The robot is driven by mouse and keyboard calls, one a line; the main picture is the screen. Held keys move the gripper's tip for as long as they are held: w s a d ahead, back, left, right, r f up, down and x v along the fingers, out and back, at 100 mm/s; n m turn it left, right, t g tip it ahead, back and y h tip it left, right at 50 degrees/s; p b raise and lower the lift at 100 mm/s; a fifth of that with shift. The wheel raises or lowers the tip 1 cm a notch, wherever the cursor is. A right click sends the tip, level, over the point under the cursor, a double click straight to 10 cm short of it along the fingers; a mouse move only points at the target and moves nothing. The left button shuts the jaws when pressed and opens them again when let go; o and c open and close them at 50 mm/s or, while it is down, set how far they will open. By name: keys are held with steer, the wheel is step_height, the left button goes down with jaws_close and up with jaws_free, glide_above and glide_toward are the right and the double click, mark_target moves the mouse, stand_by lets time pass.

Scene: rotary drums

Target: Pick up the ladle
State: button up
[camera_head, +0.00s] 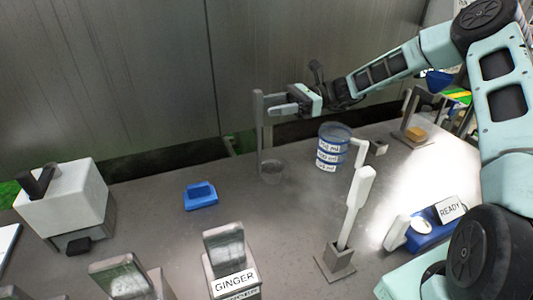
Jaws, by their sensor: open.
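The ladle (261,140) seems to be the upright grey piece at the back of the table, with a tall flat handle and a small, see-through round bowl (272,173) at its foot. My gripper (272,104) is at the upper part of the handle, coming from the right, with its fingers pointing left. Its jaws are open. The fingers overlap the handle's edge in this view, and I cannot tell whether the handle is between them or touching them.
A blue-and-white marked measuring cup (333,150) stands right of the ladle. A white utensil (355,205) stands in a grey holder (336,262). A blue block (201,196) and a white box (65,200) are left; a GINGER container (228,262) is in front. A metal wall (110,70) rises behind.

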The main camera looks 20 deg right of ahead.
mark_target(255, 126)
steer(key=shift+a+f+p, duration=0.15)
steer(key=shift+a+p, duration=0.35)
steer(key=shift+a, duration=0.85)
steer(key=shift+a+f+p, duration=0.15)
steer(key=shift+a+p, duration=0.3)
steer(key=shift+a, duration=0.9)
jaws_close()
